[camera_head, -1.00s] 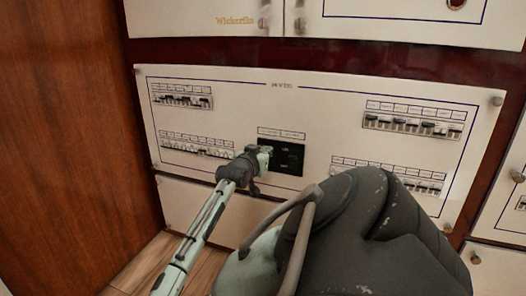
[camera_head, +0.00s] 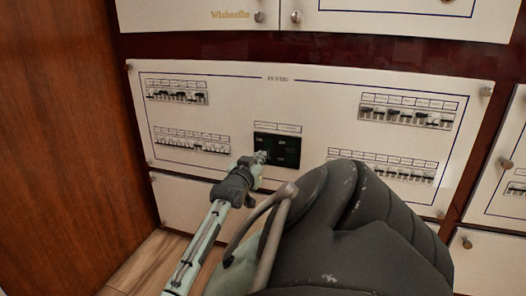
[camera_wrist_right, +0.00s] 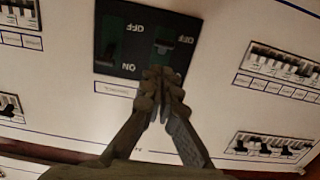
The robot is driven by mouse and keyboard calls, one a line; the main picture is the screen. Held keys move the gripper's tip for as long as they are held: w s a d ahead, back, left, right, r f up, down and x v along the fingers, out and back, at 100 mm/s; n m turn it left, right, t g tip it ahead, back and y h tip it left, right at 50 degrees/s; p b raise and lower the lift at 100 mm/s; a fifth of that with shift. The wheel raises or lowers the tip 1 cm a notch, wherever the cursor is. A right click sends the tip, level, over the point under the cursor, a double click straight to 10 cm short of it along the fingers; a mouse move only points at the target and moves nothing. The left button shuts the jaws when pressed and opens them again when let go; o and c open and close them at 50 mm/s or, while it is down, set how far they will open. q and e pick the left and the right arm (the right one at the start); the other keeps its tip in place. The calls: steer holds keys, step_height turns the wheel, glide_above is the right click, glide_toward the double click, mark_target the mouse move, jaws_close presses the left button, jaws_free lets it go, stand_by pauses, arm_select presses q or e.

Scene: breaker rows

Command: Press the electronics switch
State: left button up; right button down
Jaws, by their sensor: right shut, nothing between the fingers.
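A black switch plate (camera_head: 291,141) with ON and OFF lettering sits in the middle of the white panel. It shows upside down in the wrist view (camera_wrist_right: 113,14), with two greenish switch recesses side by side. A grey lever (camera_wrist_right: 176,42) shows in the recess on the right there; I cannot read which switch is which. My right gripper (camera_head: 264,156) is shut and empty, its tips before the lower left part of the plate. In the wrist view the closed fingertips (camera_wrist_right: 165,74) overlap the plate edge below that lever; contact cannot be told. My left gripper is not in view.
Breaker rows lie at upper left (camera_head: 177,97), lower left (camera_head: 190,147), upper right (camera_head: 406,117) and lower right (camera_head: 400,172) of the panel. A brown wooden wall (camera_head: 60,130) stands at left. My dark arm link covers the lower right.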

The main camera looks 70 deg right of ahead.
steer(key=a, duration=0.4)
steer(key=shift+a+r, duration=0.2)
steer(key=shift+a, duration=0.1)
